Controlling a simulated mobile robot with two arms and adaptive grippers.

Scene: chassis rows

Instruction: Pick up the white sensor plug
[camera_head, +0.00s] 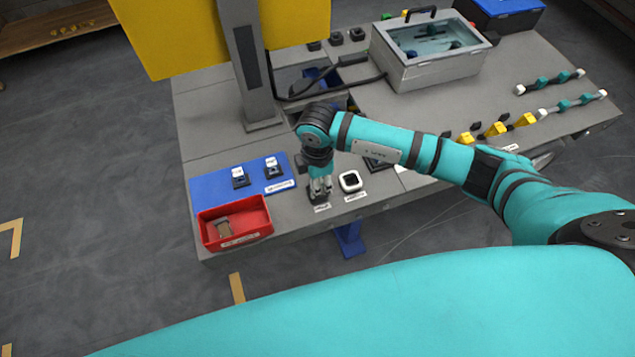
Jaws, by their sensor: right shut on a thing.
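My right gripper (320,187) points down at the front of the grey workbench. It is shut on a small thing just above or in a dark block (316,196). The fingers hide most of that thing, and I cannot tell its colour or whether it is the white sensor plug. Two small white-topped pieces with dark bases, one at the left (239,176) and one at the right (272,166), stand on a blue mat (205,187). My left gripper is out of view.
A white square ring-like piece (350,181) sits right of the gripper. A red bin (261,219) holds a grey-brown part at the bench's front left. A grey post (247,75) and a clear-lidded case (425,73) stand behind. Yellow and teal parts lie at right.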

